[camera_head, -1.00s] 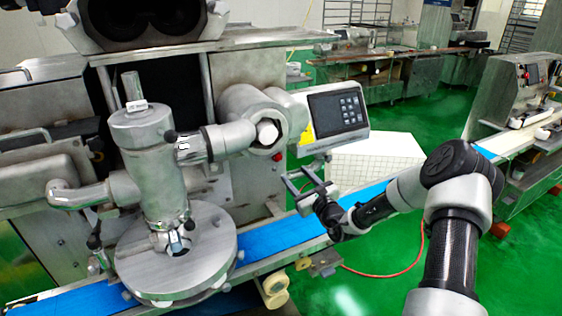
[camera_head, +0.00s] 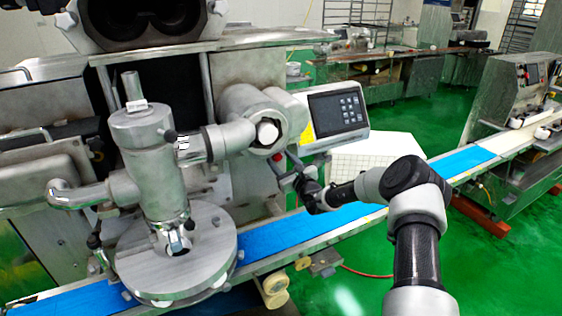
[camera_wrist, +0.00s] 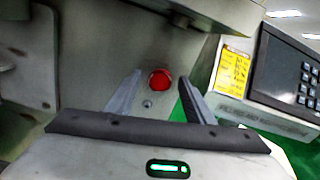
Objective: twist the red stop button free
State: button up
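The red stop button (camera_wrist: 159,79) sits on the grey machine front, between and just beyond my fingertips in the wrist view. In the head view the red button (camera_head: 278,157) shows small, below the control panel. My gripper (camera_head: 284,166) is right at it in the head view. In the wrist view my gripper (camera_wrist: 158,88) has its two fingers spread apart with the button framed between them. I cannot tell whether the fingers touch the button.
The control panel (camera_head: 337,112) with its keypad is close above and right of my gripper; it also shows in the wrist view (camera_wrist: 285,75). The blue conveyor belt (camera_head: 275,238) runs below. A steel hopper cylinder (camera_head: 150,160) stands to the left.

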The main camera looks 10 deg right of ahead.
jog(key=c, duration=0.9)
jog(key=shift+m, duration=0.3)
jog(key=m, duration=0.3)
jog(key=shift+d+r+m, duration=0.1)
jog(key=shift+m, duration=0.2)
jog(key=shift+r+m, duration=0.1)
jog(key=shift+m, duration=1.7)
